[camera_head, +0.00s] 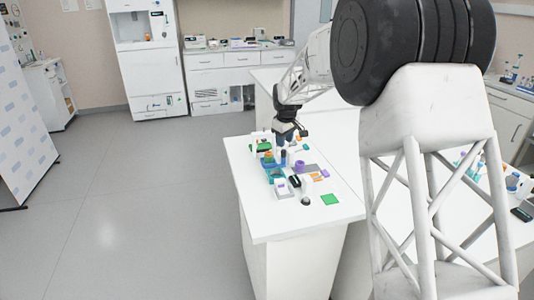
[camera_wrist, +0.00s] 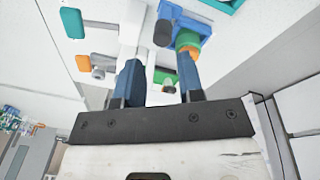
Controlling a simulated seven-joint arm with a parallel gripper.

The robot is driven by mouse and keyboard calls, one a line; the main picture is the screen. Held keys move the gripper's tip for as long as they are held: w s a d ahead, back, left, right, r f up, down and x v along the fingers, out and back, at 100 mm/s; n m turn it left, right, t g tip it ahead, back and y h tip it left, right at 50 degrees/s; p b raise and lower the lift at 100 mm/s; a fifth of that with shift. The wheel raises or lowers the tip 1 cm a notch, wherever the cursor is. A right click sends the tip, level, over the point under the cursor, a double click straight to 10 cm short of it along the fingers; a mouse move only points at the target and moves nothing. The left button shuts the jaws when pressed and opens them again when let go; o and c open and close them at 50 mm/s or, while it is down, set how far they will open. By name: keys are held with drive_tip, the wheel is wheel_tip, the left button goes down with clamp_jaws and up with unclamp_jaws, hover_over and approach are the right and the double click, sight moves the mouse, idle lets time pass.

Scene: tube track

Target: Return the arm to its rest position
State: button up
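My gripper (camera_head: 285,140) hangs at the end of my arm, pointing down over the crowded part of the white table (camera_head: 336,211). In the wrist view its two blue fingers (camera_wrist: 158,65) stand apart, with a gap between them. Nothing is visibly held. A blue holder (camera_wrist: 207,22) with an orange-and-green piece (camera_wrist: 188,42) lies beyond the right finger. A teal block (camera_wrist: 72,22) lies at upper left. The fingertips are too small in the head view to tell whether they touch anything.
Open floor (camera_head: 140,215) lies to the left. Cabinets (camera_head: 238,70) line the back wall.

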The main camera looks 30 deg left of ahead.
drive_tip(key=shift+d+r, duration=0.1)
drive_tip(key=shift+r, duration=0.05)
idle(0.5)
drive_tip(key=shift+d+r, duration=0.15)
drive_tip(key=shift+d, duration=0.15)
drive_tip(key=s+d+r+m, duration=0.2)
drive_tip(key=s+d+r, duration=0.35)
drive_tip(key=d, duration=0.75)
drive_tip(key=s+d+r+m, duration=0.3)
drive_tip(key=s+d+r, duration=0.25)
drive_tip(key=d, duration=0.75)
drive_tip(key=s+d+r+m, duration=0.2)
drive_tip(key=s+d+r, duration=0.35)
drive_tip(key=d, duration=0.65)
drive_tip(key=s+d+m+t, duration=0.1)
drive_tip(key=s+d+m, duration=0.3)
drive_tip(key=s+d, duration=1.1)
drive_tip(key=s+d+f+m, duration=0.2)
drive_tip(key=s+d+f, duration=0.1)
drive_tip(key=s, duration=0.6)
drive_tip(key=s+d+f+m+h, duration=0.1)
drive_tip(key=s+d+f+m, duration=0.1)
drive_tip(key=s, duration=0.7)
drive_tip(key=shift+s+d+f, duration=0.25)
drive_tip(key=shift+d+f, duration=0.6)
drive_tip(key=shift+f, duration=0.05)
